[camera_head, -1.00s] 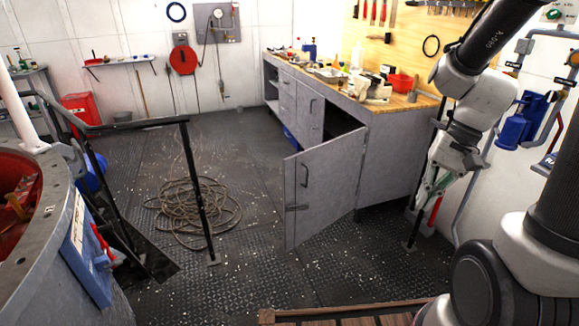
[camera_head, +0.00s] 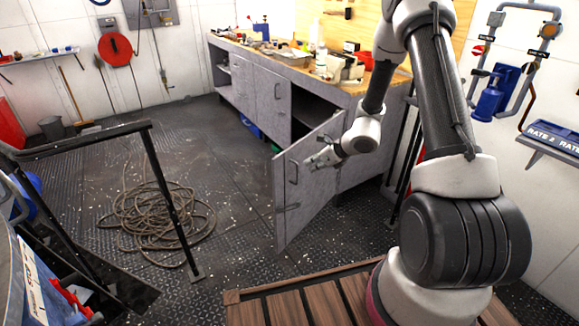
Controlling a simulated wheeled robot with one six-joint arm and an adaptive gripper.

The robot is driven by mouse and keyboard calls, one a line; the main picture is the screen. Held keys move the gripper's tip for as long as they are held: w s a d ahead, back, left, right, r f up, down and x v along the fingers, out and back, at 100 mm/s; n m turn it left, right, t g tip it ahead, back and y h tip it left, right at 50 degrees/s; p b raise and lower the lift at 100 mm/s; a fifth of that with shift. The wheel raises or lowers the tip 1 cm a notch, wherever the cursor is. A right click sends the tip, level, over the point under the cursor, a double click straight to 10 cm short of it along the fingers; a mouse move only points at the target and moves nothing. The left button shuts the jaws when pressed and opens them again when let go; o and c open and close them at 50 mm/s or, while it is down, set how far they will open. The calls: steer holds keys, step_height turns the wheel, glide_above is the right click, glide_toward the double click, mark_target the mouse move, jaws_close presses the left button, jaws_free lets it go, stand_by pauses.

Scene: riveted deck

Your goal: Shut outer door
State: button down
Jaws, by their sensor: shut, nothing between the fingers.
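The grey outer door (camera_head: 300,212) of the workbench cabinet stands open, swung out toward me. Its outer face shows, with a bar handle (camera_head: 293,172) near its free edge and a small latch below. The dark cabinet opening (camera_head: 314,108) shows behind the door. My gripper (camera_head: 311,162) is shut and empty, in front of the upper part of the outer face, just right of the handle. I cannot tell whether the fingertips touch the door.
The grey workbench (camera_head: 268,90) carries tools and containers. A coiled hose (camera_head: 155,215) lies on the floor left of the door, beside a black railing (camera_head: 172,200). A wooden slatted platform (camera_head: 270,312) is close in front. The deck between hose and door is clear.

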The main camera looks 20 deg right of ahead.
glide_toward(281, 172)
step_height(281, 172, down, 3)
steer(key=s, duration=0.1)
steer(key=w+a, duration=0.2)
steer(key=w, duration=0.1)
steer(key=shift+w+a+f, duration=0.1)
steer(key=shift+w+f, duration=0.05)
steer(key=shift+f, duration=0.05)
steer(key=shift+w+a, duration=0.1)
